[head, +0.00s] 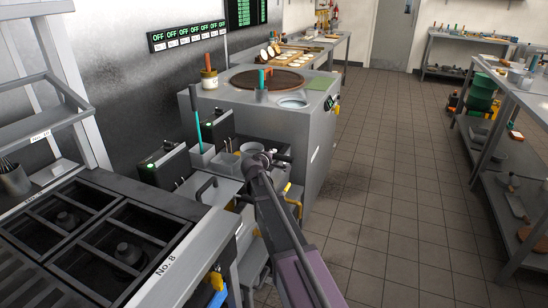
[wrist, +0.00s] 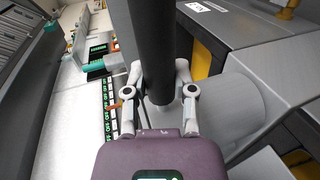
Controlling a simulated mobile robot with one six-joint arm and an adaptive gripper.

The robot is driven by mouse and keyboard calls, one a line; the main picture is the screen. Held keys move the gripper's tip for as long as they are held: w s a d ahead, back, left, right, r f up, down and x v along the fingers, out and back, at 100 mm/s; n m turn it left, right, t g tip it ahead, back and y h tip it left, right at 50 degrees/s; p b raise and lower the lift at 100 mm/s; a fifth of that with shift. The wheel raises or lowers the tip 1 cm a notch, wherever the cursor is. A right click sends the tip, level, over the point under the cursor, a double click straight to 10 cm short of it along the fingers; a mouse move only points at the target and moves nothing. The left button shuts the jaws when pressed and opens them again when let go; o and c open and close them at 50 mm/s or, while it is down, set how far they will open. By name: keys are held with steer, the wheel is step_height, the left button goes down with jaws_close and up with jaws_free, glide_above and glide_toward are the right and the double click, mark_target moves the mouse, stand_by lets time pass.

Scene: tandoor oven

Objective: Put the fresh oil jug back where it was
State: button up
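In the wrist view my gripper (wrist: 160,78) has its two fingers parted, one on each side of a thick dark bar (wrist: 148,40). I cannot tell whether the fingers press on the bar or only flank it. A grey rounded body (wrist: 230,110) lies just behind and to the right; it could be the fresh oil jug, but no label shows, and I cannot tell whether the bar belongs to it. In the head view my gripper (head: 263,162) is beside the small grey containers at the counter's end; its fingertips are too small to read.
The tandoor block (head: 265,105) stands just beyond my gripper. Black control boxes (head: 165,168) and a teal-handled tool (head: 198,130) are to its left. The burner range (head: 90,240) fills the lower left. The tiled floor (head: 385,170) to the right is clear, up to a shelved table (head: 515,100).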

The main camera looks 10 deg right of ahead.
steer(key=o, duration=0.4)
steer(key=shift+r, duration=0.2)
steer(key=p+v, duration=0.4)
steer(key=v, duration=0.8)
steer(key=shift+f, duration=0.1)
stand_by(0.3)
